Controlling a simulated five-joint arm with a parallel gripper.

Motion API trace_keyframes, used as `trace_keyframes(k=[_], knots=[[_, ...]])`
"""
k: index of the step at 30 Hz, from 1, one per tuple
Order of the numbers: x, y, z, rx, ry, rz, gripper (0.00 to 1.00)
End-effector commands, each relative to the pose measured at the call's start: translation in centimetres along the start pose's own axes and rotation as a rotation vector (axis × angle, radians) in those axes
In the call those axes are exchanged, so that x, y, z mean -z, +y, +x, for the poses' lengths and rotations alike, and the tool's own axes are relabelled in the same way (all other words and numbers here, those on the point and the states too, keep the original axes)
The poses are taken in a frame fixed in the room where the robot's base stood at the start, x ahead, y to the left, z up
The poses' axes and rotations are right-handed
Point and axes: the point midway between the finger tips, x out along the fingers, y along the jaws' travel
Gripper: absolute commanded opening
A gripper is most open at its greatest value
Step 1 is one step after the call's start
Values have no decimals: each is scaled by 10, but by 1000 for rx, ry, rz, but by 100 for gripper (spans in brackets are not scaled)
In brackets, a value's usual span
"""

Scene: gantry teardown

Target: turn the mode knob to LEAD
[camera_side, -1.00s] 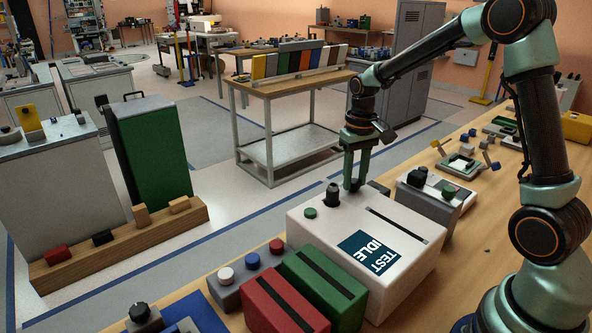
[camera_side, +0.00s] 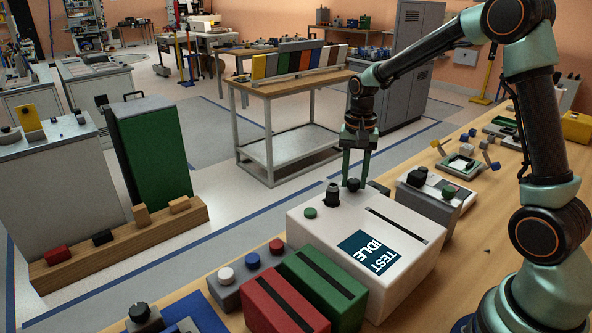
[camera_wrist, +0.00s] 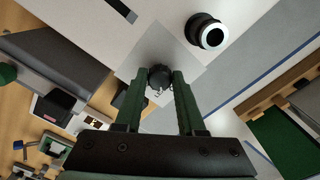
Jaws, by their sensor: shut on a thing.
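A white box (camera_side: 318,221) on the wooden bench carries a blue label reading TEST and IDLE (camera_side: 368,253). A small dark knob (camera_side: 353,185) stands at the back of its top; in the wrist view the knob (camera_wrist: 160,78) sits between the fingertips on a pale square plate. The knob's pointer direction and the marks around it are too small to read. My gripper (camera_side: 354,180) points down and is shut on the knob; it also shows in the wrist view (camera_wrist: 158,78).
A dark slot (camera_side: 400,225) lies to the right. Red (camera_side: 285,300) and green (camera_side: 325,285) boxes stand in front. A grey unit (camera_side: 436,190) stands to the right.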

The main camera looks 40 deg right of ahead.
Motion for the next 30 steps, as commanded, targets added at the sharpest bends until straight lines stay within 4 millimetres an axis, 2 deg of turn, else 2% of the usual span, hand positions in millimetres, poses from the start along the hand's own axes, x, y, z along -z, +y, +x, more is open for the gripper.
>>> trace_keyframes(k=[9,23,24,25,26,30], knots=[[1,0,-2,2,2,96,0],[1,0,-2,2,2,108,0],[1,0,-2,2,2,107,54],[1,0,-2,2,2,107,65],[1,0,-2,2,2,107,69],[0,0,-1,1,1,107,69]])
